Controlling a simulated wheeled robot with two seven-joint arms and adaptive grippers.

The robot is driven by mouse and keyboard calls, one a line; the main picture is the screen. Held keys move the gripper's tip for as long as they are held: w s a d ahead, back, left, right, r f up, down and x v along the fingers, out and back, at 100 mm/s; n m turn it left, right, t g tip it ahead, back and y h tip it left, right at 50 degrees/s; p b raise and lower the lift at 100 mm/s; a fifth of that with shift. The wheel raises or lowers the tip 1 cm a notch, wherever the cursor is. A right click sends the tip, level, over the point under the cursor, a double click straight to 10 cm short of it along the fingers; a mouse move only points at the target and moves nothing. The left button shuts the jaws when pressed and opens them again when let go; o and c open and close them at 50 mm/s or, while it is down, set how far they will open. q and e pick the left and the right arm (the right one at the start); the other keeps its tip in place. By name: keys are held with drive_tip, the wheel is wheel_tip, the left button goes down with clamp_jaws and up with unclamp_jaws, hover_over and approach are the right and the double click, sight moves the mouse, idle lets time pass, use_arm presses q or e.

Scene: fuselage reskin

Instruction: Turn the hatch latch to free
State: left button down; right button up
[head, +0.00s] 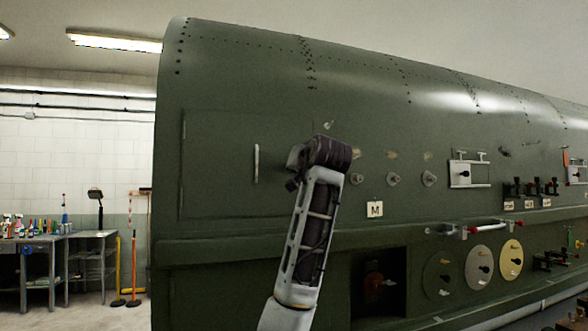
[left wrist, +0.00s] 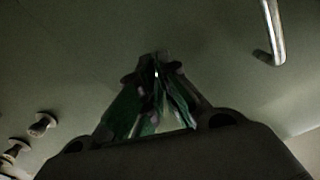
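The hatch (head: 220,165) is a green rectangular panel in the left part of the fuselage side, flush in its outline. Its upright metal handle (head: 256,163) also shows at the upper right of the left wrist view (left wrist: 272,30). My left gripper (head: 296,163) is at the fuselage surface just right of this handle. In the left wrist view its green-padded fingers (left wrist: 156,75) come together at the tips, with a small pale sliver between them, which seems to be the hatch latch. The latch is otherwise hidden by the gripper. My right gripper is in neither view.
Several round knobs (head: 393,179) stick out right of my gripper, above a card marked M (head: 375,209). A dark recess (head: 375,285) lies below. A white bracket (head: 468,173) and a rail with red ends (head: 487,227) project farther right. A workbench (head: 40,240) stands far left.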

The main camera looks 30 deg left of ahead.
use_arm(q)
drive_tip(key=shift+f+n, duration=0.1)
drive_tip(key=shift+n, duration=1.9)
drive_tip(key=c, duration=1.7)
unclamp_jaws()
drive_tip(key=shift+w, duration=0.1)
drive_tip(key=shift+o, duration=0.2)
drive_tip(key=v, duration=1.2)
